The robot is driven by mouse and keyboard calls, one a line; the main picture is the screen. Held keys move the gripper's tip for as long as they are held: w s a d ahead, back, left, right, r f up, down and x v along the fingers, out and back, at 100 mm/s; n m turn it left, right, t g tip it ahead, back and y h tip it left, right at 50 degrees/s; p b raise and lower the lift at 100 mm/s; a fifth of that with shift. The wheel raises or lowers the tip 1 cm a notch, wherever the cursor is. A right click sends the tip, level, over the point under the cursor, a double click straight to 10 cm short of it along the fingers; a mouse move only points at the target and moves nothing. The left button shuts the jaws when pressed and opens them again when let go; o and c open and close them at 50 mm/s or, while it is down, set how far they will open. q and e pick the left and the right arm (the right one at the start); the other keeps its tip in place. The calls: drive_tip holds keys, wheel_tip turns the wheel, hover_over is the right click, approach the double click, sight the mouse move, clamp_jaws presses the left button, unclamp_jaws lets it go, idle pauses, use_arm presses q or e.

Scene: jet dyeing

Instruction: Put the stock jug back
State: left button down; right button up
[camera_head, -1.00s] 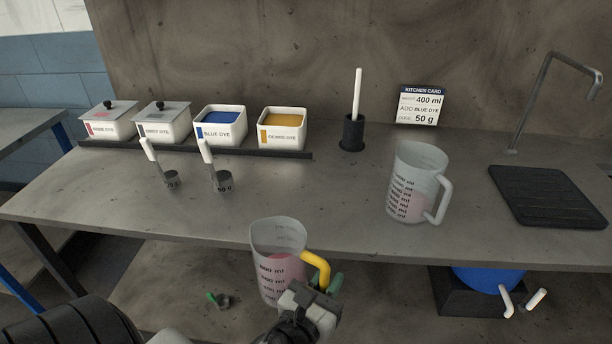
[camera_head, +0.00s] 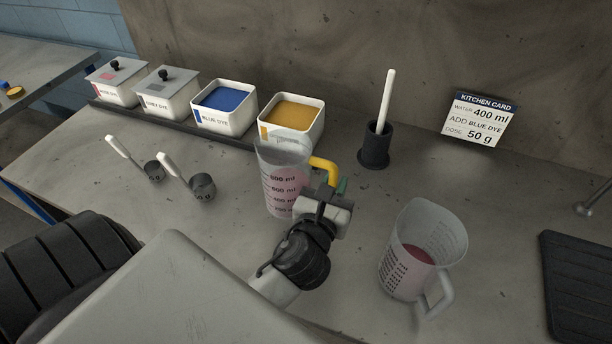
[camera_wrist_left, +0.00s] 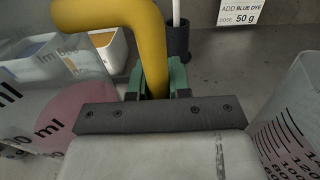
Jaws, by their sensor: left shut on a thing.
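The jug with the yellow handle (camera_head: 281,184) is clear, marked in ml, and holds pink liquid. It is upright over the counter, in front of the ochre dye box; I cannot tell whether its base touches the counter. My left gripper (camera_head: 334,190) is shut on its yellow handle, which also shows between the green fingertips in the left wrist view (camera_wrist_left: 152,45). A second clear jug with a white handle (camera_head: 420,250) stands on the counter to the right, with pink liquid inside. My right gripper is not in view.
Dye boxes stand on a dark strip at the back, including blue (camera_head: 224,108) and ochre (camera_head: 292,118). A black holder with a white rod (camera_head: 375,145), a kitchen card (camera_head: 480,118), two scoops (camera_head: 202,187) and a black mat (camera_head: 580,280) are around. Counter between scoops and jug is clear.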

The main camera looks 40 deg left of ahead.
use_arm(q)
drive_tip(key=f+b, duration=0.1)
drive_tip(key=f, duration=0.3)
drive_tip(key=f+b, duration=0.2)
drive_tip(key=f, duration=0.2)
drive_tip(key=shift+s+f, duration=0.2)
drive_tip(key=shift+f, duration=0.1)
drive_tip(key=shift+f+b, duration=0.25)
drive_tip(key=shift+b, duration=0.05)
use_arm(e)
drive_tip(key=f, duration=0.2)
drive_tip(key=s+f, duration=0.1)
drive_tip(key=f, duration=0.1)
use_arm(q)
drive_tip(key=shift+f, duration=0.1)
drive_tip(key=shift+f, duration=0.15)
drive_tip(key=c, duration=1.1)
unclamp_jaws()
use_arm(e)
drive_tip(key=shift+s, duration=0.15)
